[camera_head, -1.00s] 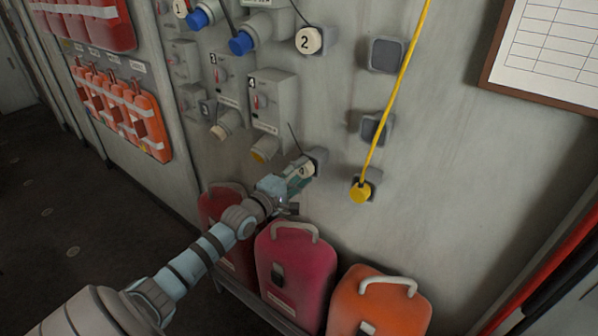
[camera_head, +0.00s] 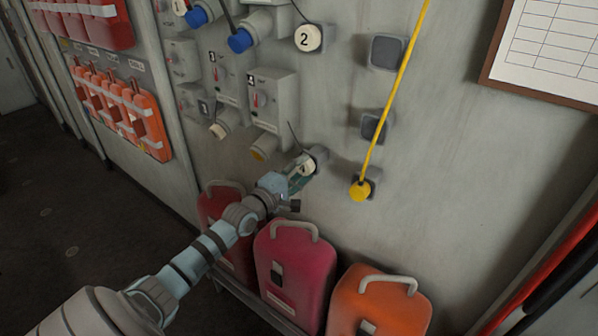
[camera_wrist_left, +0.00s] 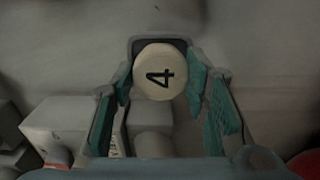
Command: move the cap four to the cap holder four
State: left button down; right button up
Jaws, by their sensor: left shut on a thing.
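Cap four (camera_wrist_left: 158,75) is a round cream cap with a black 4, seen face-on in the left wrist view. It also shows small in the head view (camera_head: 307,166). My left gripper (camera_head: 303,174) reaches it from the lower left and is shut on it, with teal fingers on both sides. A dark grey square holder (camera_head: 320,154) sits on the wall right behind the cap, and its rim shows above the cap in the wrist view (camera_wrist_left: 158,42). I cannot tell whether the cap is seated in it or just in front. My right gripper is not in view.
Switch box 4 (camera_head: 273,97) hangs at upper left of the cap. Cap 2 (camera_head: 308,38) sits above, with empty grey holders (camera_head: 386,52) to its right. A yellow cable ends in a yellow plug (camera_head: 360,190). Red and orange canisters (camera_head: 296,262) stand below the arm.

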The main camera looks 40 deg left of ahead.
pick_arm(q)
jog(key=shift+w, duration=0.2)
jog(key=c, duration=0.8)
grip_release()
jog(key=shift+c, duration=0.2)
